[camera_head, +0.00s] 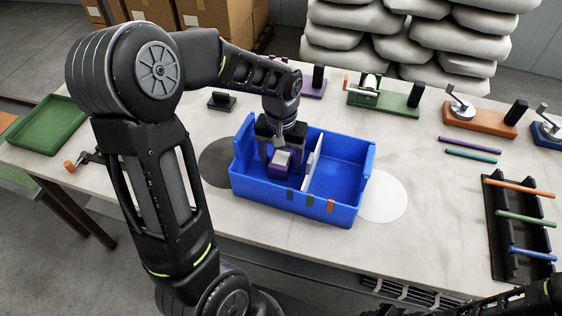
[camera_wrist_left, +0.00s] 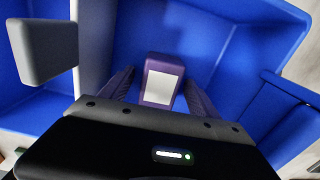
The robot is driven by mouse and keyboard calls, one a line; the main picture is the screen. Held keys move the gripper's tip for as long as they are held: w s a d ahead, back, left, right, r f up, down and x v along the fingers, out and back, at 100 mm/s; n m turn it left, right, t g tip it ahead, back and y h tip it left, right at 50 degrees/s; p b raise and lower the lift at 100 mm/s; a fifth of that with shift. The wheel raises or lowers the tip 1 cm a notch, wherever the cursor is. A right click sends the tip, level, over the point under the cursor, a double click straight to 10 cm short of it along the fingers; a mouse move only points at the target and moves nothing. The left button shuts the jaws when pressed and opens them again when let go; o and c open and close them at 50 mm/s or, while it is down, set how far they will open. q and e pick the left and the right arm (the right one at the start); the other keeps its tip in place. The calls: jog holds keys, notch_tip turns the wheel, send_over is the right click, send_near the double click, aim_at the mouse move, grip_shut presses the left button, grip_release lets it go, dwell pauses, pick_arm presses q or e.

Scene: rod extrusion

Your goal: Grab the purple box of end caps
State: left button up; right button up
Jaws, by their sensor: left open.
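The purple box of end caps (camera_head: 280,164) stands in the left compartment of the blue bin (camera_head: 340,213). It has a pale top face and also shows in the left wrist view (camera_wrist_left: 162,82). My left gripper (camera_head: 281,150) reaches down into that compartment from above. In the left wrist view its two dark fingers (camera_wrist_left: 160,90) are apart, one on each side of the purple box. I cannot tell whether they touch it. My right gripper does not show clearly; only a dark part of an arm appears at the bottom right.
A white divider (camera_head: 313,157) splits the bin, and its right compartment is empty. A black rack (camera_head: 510,232) with colored rods is at right. A green tray (camera_head: 48,124) is at far left. Colored fixtures, including a green one (camera_head: 398,103), line the table's back.

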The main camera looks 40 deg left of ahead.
pick_arm(q)
jog(key=shift+f, duration=0.3)
dwell(0.4)
jog(key=c, duration=1.5)
